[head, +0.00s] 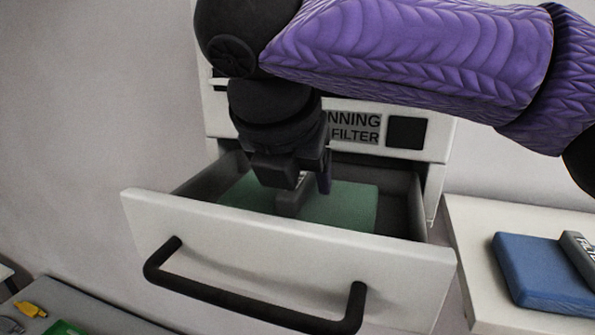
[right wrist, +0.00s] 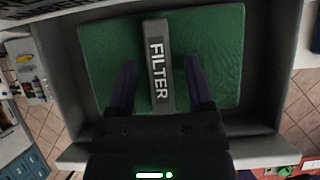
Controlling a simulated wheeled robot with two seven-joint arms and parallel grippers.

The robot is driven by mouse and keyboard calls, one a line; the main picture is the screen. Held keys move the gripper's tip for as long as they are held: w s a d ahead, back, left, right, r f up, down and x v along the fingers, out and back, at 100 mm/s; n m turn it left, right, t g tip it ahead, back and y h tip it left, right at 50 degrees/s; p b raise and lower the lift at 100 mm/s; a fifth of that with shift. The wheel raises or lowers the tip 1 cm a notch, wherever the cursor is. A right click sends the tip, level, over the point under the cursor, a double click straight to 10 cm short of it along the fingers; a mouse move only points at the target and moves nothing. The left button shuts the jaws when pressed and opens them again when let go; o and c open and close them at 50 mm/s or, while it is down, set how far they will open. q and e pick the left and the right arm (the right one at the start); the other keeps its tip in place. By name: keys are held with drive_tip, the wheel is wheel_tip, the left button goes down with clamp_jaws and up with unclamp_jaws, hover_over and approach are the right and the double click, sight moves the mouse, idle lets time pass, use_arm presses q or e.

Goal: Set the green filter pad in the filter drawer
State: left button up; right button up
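The green filter pad (head: 345,207) lies inside the open filter drawer (head: 290,257) and looks flat. The right wrist view shows the pad (right wrist: 215,45) too, with a grey grip bar marked FILTER (right wrist: 158,65) standing across its middle. My right gripper (head: 308,180) reaches down into the drawer over the pad. Its two fingers (right wrist: 162,88) are spread on either side of the bar, with a gap on both sides. The gripper hides part of the pad in the head view. My left gripper is not in view.
The drawer's black handle (head: 255,300) sticks out in front. The white cabinet (head: 425,140) stands behind. A blue pad (head: 540,272) with a grey bar lies on a white surface (head: 480,235) at right. A yellow connector (head: 30,309) lies at lower left.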

drive_tip(key=v, duration=1.2)
drive_tip(key=shift+r, duration=0.1)
idle(0.7)
